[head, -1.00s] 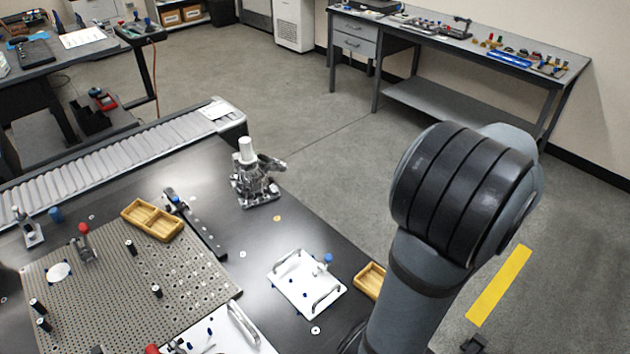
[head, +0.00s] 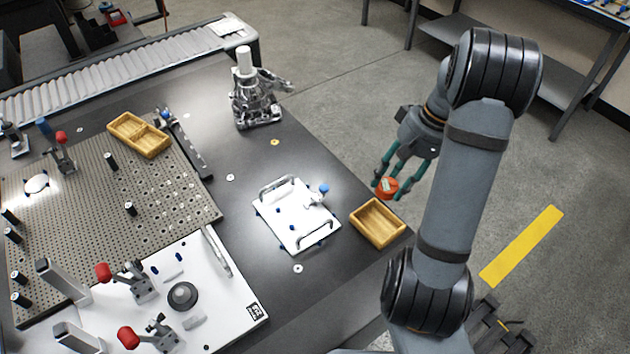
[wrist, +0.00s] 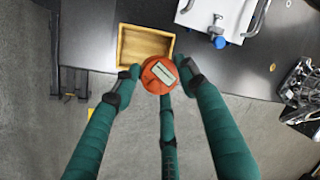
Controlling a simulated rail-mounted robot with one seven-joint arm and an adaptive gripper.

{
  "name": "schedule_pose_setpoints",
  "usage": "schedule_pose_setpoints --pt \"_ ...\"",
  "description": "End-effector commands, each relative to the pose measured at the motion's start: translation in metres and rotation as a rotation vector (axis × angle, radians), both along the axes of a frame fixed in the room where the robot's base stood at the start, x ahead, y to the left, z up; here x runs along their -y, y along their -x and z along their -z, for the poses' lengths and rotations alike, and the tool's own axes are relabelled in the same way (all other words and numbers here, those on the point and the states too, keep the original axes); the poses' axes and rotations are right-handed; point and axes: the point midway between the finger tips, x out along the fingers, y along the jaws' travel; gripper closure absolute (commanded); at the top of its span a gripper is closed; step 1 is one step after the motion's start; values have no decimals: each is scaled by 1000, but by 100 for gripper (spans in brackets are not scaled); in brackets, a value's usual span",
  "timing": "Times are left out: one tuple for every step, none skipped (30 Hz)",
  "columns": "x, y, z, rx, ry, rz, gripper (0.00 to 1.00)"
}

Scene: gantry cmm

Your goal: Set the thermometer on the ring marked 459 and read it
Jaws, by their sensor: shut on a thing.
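The thermometer is a round orange-red puck with a small pale display (head: 388,186). My gripper (head: 387,184) is shut on it, the green fingers around its sides. It is held in the air beyond the table's right edge, near the wooden tray. In the wrist view the thermometer (wrist: 159,75) shows its display between the fingertips, its digits too small to read. Small washer-like rings lie on the dark table: a pale one (head: 230,177), a yellowish one (head: 275,142) and another pale one (head: 297,268). No number is legible, so I cannot tell which is 459.
An empty wooden tray (head: 378,222) sits at the table's right edge, beside a white plate with handles (head: 295,213). A metal fixture (head: 256,90) stands at the back. A perforated plate (head: 100,215) and a white clamp plate (head: 215,310) fill the left.

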Motion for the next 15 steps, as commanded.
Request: schedule_pose_setpoints --pt "1 -9 -2 1 0 52 86" --pt "2 -11 -2 1 0 83 86" --pt "2 -13 -2 -1 -1 123 86" --pt "3 -14 -2 -1 -1 148 86" --pt "4 -15 -1 -1 0 171 86" --pt "4 -16 -1 -1 0 197 86" --pt "3 -17 0 -1 0 212 86" --pt "1 -18 1 -2 0 223 86" --pt "-2 -20 4 -2 0 232 86" --pt "-7 -21 7 -4 0 236 86" --pt "-11 -24 10 -3 1 238 86" --pt "-19 -27 15 -5 1 241 86" --pt "-25 -30 19 -3 1 238 86" --pt "-32 -33 23 -5 2 238 86" --pt "-41 -37 29 -5 2 238 86"
